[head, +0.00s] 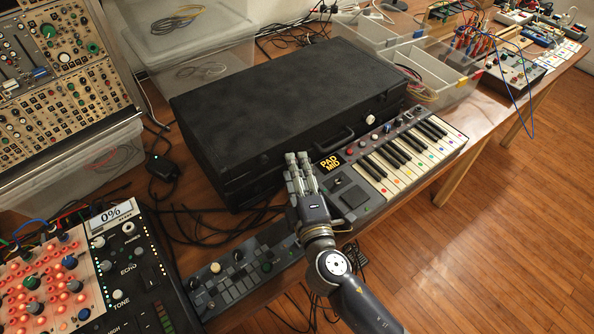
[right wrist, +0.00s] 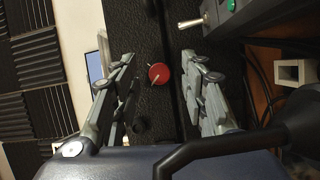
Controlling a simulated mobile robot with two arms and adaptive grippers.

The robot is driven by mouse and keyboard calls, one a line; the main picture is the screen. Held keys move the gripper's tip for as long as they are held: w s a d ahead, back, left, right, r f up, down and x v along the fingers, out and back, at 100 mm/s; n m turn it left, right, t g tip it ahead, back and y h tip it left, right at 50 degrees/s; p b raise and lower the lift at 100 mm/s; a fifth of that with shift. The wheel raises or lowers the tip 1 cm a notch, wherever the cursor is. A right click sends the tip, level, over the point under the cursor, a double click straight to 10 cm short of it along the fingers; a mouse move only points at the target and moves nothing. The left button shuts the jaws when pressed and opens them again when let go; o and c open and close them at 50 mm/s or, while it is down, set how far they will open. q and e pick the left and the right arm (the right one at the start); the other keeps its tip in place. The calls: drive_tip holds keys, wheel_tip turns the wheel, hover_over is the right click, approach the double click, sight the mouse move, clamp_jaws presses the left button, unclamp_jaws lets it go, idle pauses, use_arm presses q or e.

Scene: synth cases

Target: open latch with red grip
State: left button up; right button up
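A closed black case (head: 275,95) lies on the wooden table, with its latch side facing me. In the right wrist view, a round red grip (right wrist: 159,73) with a pale metal pin shows on the case's dark textured side (right wrist: 158,25). My right gripper (head: 297,159) is at the front of the case, left of the case handle (head: 335,141). In the right wrist view its two fingers (right wrist: 158,62) are apart, with the red grip between them in the picture; contact cannot be told. The gripper hides this grip in the head view. My left gripper is not in view.
A small keyboard (head: 390,160) sits close in front of the case, right of the gripper. A pad controller (head: 235,270) and cables lie to the left. Clear plastic bins (head: 440,75) stand behind right. A pale latch (head: 368,120) is farther right on the case.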

drive_tip(key=v, duration=1.2)
drive_tip(key=shift+s, duration=0.1)
idle(0.4)
